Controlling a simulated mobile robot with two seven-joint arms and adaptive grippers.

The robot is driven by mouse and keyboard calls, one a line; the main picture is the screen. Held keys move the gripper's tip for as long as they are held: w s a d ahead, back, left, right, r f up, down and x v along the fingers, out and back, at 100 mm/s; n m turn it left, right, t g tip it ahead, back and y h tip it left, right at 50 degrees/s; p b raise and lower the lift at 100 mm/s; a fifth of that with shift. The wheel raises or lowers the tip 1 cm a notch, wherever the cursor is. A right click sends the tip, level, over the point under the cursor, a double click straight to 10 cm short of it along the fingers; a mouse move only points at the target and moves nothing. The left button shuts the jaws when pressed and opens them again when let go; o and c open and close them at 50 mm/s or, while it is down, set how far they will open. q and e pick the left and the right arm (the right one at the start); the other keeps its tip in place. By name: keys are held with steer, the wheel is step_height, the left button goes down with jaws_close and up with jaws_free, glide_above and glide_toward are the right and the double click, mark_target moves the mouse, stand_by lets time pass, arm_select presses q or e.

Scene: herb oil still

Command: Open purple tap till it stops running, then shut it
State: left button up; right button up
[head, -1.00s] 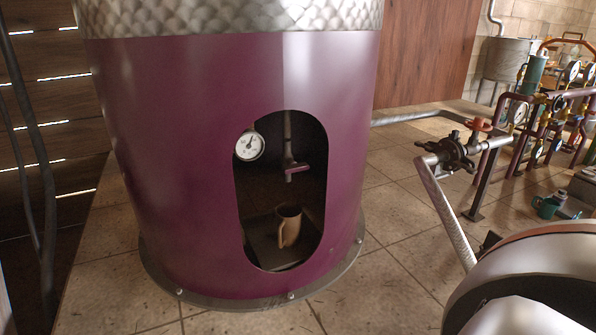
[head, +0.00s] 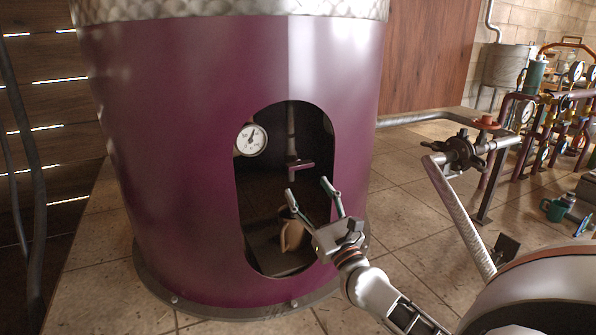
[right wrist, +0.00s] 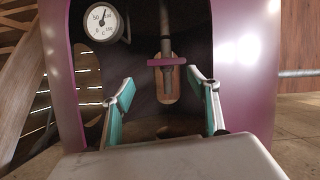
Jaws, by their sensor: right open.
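The purple tap (head: 301,166) hangs on a grey pipe inside the oval opening of the big purple still. Its purple bar lies roughly level, and it also shows in the right wrist view (right wrist: 167,61). I cannot tell whether anything runs from it. A tan mug (head: 292,236) stands below it on the dark floor of the opening. My right gripper (head: 308,187) is open and empty at the opening, just below the tap and apart from it. Its teal-padded fingers (right wrist: 160,82) spread to both sides below the tap in the right wrist view. My left gripper is not in view.
The purple still wall (head: 180,170) surrounds the opening. A round white dial (head: 251,139) sits at the opening's upper left. A green mug (head: 553,209) is on the tiled floor.

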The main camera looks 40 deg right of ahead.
mark_target(300, 163)
steer(key=w+r, duration=0.1)
steer(key=w, duration=0.1)
steer(key=w+d+r+m, duration=0.1)
steer(key=w, duration=0.1)
steer(key=w+d+r+m+p, duration=0.1)
steer(key=shift+w+d+r, duration=0.25)
steer(key=shift+w+r, duration=0.05)
steer(key=shift+w, duration=0.1)
steer(key=shift+x, duration=0.75)
steer(key=shift+f, duration=0.15)
steer(key=shift+c, duration=0.4)
